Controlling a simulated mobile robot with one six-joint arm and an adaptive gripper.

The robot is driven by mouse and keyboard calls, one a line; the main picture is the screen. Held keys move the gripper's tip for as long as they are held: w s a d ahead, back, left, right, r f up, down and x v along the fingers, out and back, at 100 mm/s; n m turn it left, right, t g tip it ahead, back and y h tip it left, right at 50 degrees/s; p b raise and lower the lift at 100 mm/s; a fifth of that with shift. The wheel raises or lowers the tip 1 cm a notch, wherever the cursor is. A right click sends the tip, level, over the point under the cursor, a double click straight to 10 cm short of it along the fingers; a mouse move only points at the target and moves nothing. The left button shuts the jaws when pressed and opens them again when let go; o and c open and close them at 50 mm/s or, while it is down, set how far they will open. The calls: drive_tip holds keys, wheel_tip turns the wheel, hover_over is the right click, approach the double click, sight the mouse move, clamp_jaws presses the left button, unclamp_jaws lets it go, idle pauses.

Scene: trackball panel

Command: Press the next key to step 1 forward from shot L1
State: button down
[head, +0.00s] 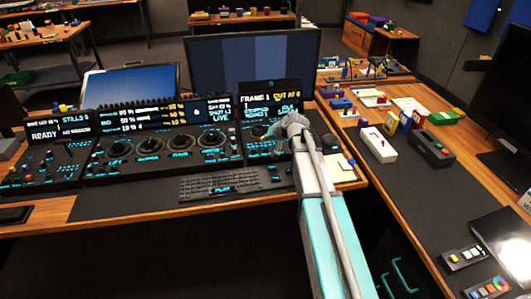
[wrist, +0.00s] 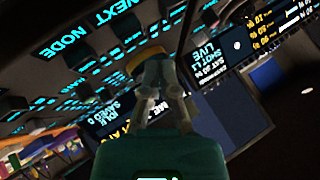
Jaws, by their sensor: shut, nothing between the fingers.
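The control panel (head: 160,150) stands on the wooden desk with dark keys, trackballs and lit cyan labels. Its middle display (head: 217,108) shows "SHOT L1" and "LIVE"; this text is also in the wrist view (wrist: 208,60). The right display (head: 270,98) shows "FRAME 1". My gripper (head: 281,127) is shut and empty, over the panel's right section, hiding some keys. In the wrist view the shut fingertips (wrist: 148,62) are in front of rows of cyan-lit keys. A label reading "NEXT NODE" (wrist: 95,30) shows upside down at upper left. I cannot tell whether the fingertips touch a key.
A keyboard (head: 222,186) lies on the desk in front of the panel. A large monitor (head: 252,60) stands behind. To the right, a side desk holds a white box (head: 378,145) and a black box (head: 432,150). My arm crosses the desk's front edge.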

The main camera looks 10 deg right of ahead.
sight(266, 148)
drive_tip(key=shift+f+b, duration=0.5)
drive_tip(key=shift+f, duration=0.3)
drive_tip(key=shift+f, duration=0.2)
idle(0.9)
drive_tip(key=shift+f+b, duration=0.25)
drive_tip(key=shift+b, duration=0.2)
drive_tip(key=shift+f+b, duration=0.5)
idle(1.0)
drive_tip(key=shift+r, duration=0.15)
drive_tip(key=shift+r+p, duration=0.85)
drive_tip(key=shift+p, duration=0.15)
wheel_tip(266, 148, up, 5)
drive_tip(key=p, duration=0.5)
idle(0.3)
